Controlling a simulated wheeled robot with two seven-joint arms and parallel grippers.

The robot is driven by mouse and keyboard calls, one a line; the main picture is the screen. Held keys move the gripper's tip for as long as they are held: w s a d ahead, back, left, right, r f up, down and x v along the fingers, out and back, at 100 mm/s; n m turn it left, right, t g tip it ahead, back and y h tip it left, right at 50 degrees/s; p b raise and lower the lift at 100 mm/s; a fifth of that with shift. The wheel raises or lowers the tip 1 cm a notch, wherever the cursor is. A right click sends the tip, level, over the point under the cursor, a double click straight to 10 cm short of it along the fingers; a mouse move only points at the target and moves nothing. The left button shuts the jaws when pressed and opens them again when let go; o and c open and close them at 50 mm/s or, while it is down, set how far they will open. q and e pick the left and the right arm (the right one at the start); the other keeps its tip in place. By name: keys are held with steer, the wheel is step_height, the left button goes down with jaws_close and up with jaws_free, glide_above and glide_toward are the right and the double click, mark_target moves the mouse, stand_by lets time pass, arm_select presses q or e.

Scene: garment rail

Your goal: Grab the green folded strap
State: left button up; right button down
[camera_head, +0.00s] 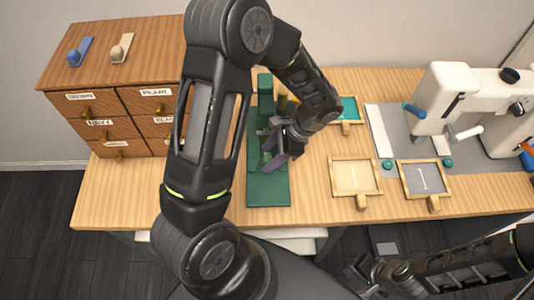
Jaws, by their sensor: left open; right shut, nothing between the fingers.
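A dark green flat piece (268,190) lies lengthwise on the wooden table, with a raised green part (265,84) at its far end. The arm and gripper hide much of its middle, and I cannot tell for certain which green part is the folded strap. My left gripper (270,156) is open over the middle of the green piece, fingers pointing down and toward the left. I cannot tell whether it touches anything. My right gripper (362,280) is shut and empty, low in front of the table's front edge.
A wooden drawer cabinet (75,100) with labelled drawers stands at the left. Framed trays, cream (343,180) and grey (408,182), lie right of the green piece. A teal tray (348,106) lies behind them. A white sewing machine (455,95) stands at the right.

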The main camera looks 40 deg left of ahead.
arm_select(q)
steer(key=shift+c, duration=0.2)
jaws_close()
stand_by(0.6)
